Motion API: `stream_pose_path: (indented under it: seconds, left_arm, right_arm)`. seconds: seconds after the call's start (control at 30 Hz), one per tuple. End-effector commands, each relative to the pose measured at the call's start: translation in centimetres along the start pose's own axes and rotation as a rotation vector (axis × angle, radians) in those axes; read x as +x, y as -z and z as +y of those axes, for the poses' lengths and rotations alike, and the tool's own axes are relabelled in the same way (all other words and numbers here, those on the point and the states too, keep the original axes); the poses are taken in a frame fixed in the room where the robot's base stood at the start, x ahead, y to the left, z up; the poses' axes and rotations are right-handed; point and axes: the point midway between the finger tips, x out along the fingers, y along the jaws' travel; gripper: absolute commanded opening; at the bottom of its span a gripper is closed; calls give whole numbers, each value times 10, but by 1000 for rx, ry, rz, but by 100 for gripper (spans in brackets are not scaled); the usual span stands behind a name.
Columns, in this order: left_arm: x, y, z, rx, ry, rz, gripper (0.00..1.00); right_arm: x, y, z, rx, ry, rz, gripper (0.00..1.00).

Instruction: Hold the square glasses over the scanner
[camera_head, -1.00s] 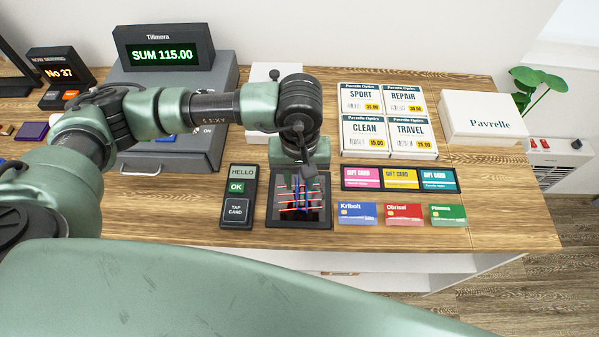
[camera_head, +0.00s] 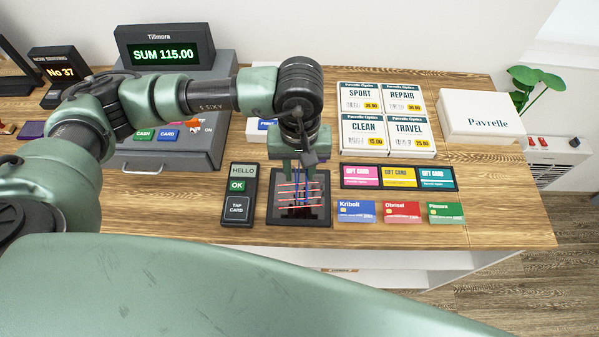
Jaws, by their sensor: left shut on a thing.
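The scanner (camera_head: 321,218) is a dark, flat, square pad on the counter. Red lines show above its glass. My left gripper (camera_head: 303,176) is above the scanner's back part, pointing down. The lenses and full frame shape cannot be made out. The thing shows in front of the scanner glass; its exact height above it is hard to tell. My right gripper is not in view.
A card terminal (camera_head: 238,194) stands just left of the scanner. Gift cards (camera_head: 400,177) and small coloured cards (camera_head: 403,212) lie to its right. Price signs (camera_head: 388,119) and a white Pavrelle box (camera_head: 482,116) are behind right. A till (camera_head: 190,150) stands behind left.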

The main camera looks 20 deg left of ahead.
Motion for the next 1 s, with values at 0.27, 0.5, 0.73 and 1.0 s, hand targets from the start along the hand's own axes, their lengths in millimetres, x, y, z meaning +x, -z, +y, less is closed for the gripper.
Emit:
stream_pose_path:
  seconds: [0.27, 0.5, 0.73, 1.0]
  left_arm:
    - [-11, -13, 0, 3, 0, 0, 0]
    - [-17, -49, -2, 5, -1, 1, 0]
    - [-24, -83, -3, 6, -2, 0, 0]
    - [-32, -123, -5, 6, -1, -1, 0]
  right_arm:
    - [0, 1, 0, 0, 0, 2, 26]
    - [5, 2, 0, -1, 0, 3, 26]
    - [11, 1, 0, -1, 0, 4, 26]
    - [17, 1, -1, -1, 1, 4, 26]
